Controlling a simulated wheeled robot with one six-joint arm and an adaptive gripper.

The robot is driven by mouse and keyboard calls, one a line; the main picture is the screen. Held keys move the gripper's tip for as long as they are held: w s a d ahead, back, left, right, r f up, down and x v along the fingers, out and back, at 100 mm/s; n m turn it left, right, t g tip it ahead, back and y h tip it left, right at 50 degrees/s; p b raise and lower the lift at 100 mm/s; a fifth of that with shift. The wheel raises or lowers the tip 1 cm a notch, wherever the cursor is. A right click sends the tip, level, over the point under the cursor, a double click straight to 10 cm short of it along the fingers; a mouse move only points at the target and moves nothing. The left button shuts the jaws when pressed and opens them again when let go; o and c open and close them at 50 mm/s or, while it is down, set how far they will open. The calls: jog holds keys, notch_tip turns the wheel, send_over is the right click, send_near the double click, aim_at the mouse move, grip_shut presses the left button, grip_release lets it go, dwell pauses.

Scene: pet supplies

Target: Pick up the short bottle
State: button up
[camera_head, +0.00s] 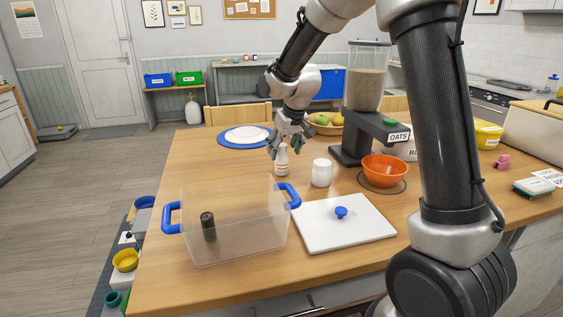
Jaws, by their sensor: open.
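A short white bottle (282,161) with a narrow neck stands upright on the wooden table, behind the clear bin. My gripper (285,148) is open and directly above it, with its fingers around or just in front of the bottle's top; I cannot tell if they touch it. The bottle's lower body is in plain view, and its top is partly hidden by the fingers.
A clear bin (190,251) with blue handles holds a dark cylinder (208,227). A white lid (343,228) lies to its right. A white jar (321,173), orange bowl (385,169) and oats dispenser (367,80) stand right of the bottle. A plate (246,134) lies behind left.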

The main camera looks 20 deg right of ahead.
aim_at(282, 163)
jog(key=x, duration=0.6)
jog(key=shift+s+d+f, duration=0.1)
jog(key=shift+s+f, duration=0.05)
jog(key=shift+f, duration=0.35)
jog(key=shift+c, duration=0.2)
jog(key=c, duration=1.1)
